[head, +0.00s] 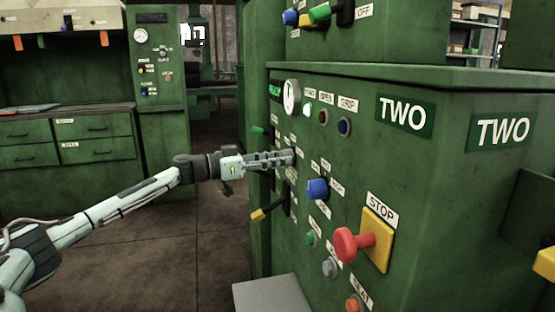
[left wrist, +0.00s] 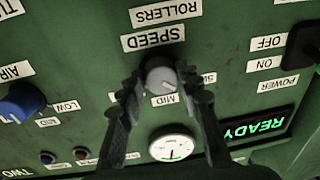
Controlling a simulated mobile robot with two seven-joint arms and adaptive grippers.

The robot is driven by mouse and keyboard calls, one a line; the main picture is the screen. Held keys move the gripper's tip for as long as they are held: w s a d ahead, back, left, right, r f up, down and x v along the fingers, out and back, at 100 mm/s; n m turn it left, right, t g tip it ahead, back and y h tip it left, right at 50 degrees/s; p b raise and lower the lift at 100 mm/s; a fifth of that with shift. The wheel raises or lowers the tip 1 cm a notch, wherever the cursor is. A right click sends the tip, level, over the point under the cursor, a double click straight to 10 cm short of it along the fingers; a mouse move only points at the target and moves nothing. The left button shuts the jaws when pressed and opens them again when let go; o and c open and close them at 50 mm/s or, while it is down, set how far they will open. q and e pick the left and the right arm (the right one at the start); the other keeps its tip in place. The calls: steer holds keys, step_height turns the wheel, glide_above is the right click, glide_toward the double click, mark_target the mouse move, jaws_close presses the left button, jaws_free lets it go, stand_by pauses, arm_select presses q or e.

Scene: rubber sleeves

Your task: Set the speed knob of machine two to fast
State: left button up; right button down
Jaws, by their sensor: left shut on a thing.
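Machine two (head: 400,165) is a green cabinet with a "TWO" plate. Its speed knob (left wrist: 160,76), dark with a pale grey face, shows under the "SPEED" label (left wrist: 153,38) in the left wrist view, where the panel appears upside down. My left gripper (head: 290,158) reaches the panel, its two fingers shut on the knob from either side; it also shows in the left wrist view (left wrist: 160,82). A "MID" label (left wrist: 165,100) is readable, and a label to the right is partly hidden. I cannot tell which mark the knob points to. The fingers hide the knob in the head view.
A blue knob (head: 317,189), a red stop button (head: 347,244) and a yellow-tipped lever (head: 265,212) stick out near my left gripper. A gauge (head: 291,95) sits above. A grey box top (head: 272,295) stands below the panel. The floor to the left is open.

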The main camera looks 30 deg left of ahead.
steer(key=d+b+v, duration=0.1)
steer(key=b+v, duration=0.3)
steer(key=v, duration=0.4)
arm_select(q)
steer(key=shift+w+a+m+h+b, duration=0.1)
steer(key=shift+m+h+b, duration=0.5)
steer(key=shift+m, duration=4.6)
steer(key=shift+w+a+m+h+b, duration=0.1)
steer(key=shift+m+h+b, duration=0.45)
steer(key=shift+m, duration=4.65)
arm_select(e)
steer(key=w+a+r+n+t+y, duration=0.1)
steer(key=w+a+r+t+y, duration=0.1)
steer(key=w+a+r+t, duration=0.3)
steer(key=shift+w+a+r+t, duration=0.2)
steer(key=shift+w+a+t, duration=0.7)
steer(key=shift+w+a, duration=1.2)
steer(key=shift+w+d, duration=0.55)
arm_select(q)
steer(key=o, duration=1.2)
steer(key=shift+y, duration=0.25)
steer(key=shift+c, duration=0.2)
steer(key=shift+s, duration=0.1)
